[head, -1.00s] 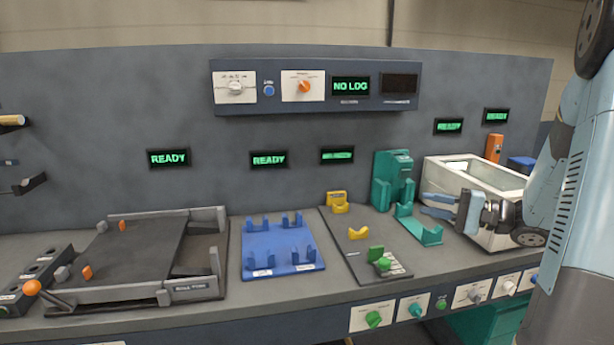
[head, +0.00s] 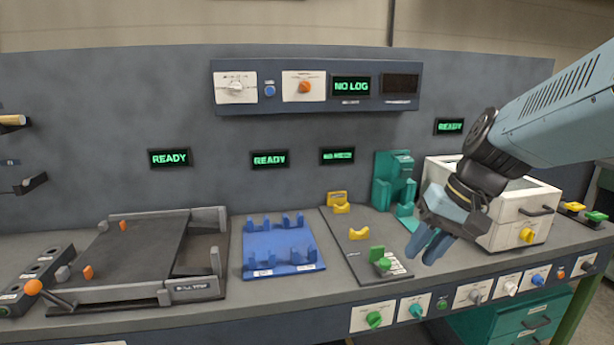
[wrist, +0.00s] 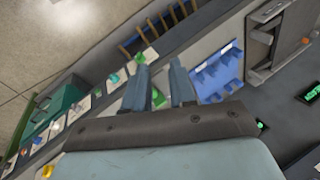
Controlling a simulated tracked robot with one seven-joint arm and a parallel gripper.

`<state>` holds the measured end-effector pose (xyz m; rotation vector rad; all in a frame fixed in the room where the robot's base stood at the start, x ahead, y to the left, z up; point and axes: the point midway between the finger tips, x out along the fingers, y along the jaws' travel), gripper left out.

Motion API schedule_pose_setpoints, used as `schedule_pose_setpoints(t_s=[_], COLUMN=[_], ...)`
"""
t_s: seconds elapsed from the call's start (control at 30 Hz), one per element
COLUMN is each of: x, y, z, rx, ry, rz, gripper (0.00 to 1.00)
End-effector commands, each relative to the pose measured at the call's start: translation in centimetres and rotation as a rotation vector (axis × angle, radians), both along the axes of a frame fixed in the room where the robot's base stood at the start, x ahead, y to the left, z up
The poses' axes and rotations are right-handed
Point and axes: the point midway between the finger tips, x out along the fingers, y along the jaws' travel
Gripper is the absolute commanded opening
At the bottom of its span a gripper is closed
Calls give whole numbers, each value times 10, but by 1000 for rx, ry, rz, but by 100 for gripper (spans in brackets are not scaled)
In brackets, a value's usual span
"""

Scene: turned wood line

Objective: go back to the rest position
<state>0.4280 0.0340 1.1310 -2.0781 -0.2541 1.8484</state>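My gripper (head: 427,246) hangs in the air over the front right of the bench in the head view, fingers pointing down and a little left. In the wrist view (wrist: 161,78) its two blue-grey fingers stand apart with nothing held between them. It is in front of the white box (head: 515,222) and the teal stand (head: 393,178), and it hides parts of both. The arm comes in from the right.
A blue rack (head: 280,262) and a grey plate with yellow rests (head: 359,233) lie left of my gripper. A dark tray (head: 120,258) is farther left. Knobs, including a green one (head: 373,319), line the bench front. The air left of the gripper is clear.

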Motion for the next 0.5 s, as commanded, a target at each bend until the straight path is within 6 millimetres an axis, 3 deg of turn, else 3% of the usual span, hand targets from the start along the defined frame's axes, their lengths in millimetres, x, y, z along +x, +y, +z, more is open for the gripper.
schedule_pose_setpoints(t_s=[0.2,0.5], x=[-23,-36], y=[-15,-31], z=[18,41], rx=[-218,-379], ry=[-166,-348], rz=[23,27], gripper=[25,25])
